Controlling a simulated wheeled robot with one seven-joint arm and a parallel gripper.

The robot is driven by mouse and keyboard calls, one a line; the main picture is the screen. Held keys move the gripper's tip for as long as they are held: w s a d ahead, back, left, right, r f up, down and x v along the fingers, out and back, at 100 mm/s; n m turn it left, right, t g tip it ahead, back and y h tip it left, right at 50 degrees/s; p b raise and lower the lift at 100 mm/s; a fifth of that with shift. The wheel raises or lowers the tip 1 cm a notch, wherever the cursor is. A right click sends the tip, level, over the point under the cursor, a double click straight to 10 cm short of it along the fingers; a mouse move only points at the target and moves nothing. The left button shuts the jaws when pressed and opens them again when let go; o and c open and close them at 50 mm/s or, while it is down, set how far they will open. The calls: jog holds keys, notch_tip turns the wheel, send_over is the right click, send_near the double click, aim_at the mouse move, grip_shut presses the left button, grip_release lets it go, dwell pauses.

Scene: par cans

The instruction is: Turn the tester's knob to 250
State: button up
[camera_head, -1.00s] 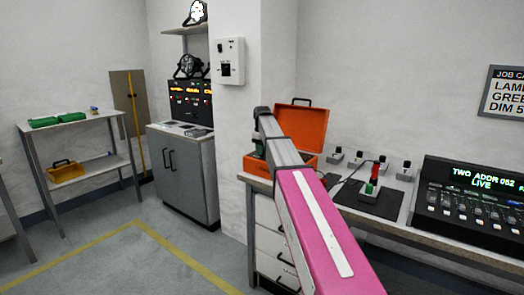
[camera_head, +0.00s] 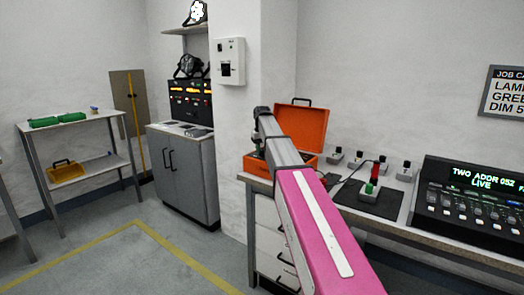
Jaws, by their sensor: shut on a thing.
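An orange case (camera_head: 302,127) with its lid raised stands on the bench, right behind my arm. It may be the tester, but its front left part is hidden and I see no knob or dial on it. My pink and grey arm (camera_head: 312,222) reaches from the bottom right up to the left side of this case. The fingertips of my gripper are hidden behind the arm, so I cannot see what they touch. A small dark and green patch shows just left of the arm's far end, too small to make out.
The bench holds a dark mat (camera_head: 345,204) with a small green and red device, several small grey blocks behind it, and a black lighting console (camera_head: 470,204) at the right. A wall box (camera_head: 230,62), a grey cabinet (camera_head: 184,175) and a shelf table (camera_head: 75,124) stand left. Floor there is clear.

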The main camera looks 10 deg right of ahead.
jog(key=m, duration=0.5)
jog(key=shift+m, duration=0.3)
jog(key=m, duration=0.4)
jog(key=shift+m, duration=0.4)
jog(key=o, duration=0.9)
jog(key=shift+o, duration=0.2)
notch_tip(320, 180, up, 11)
jog(key=shift+f, duration=0.1)
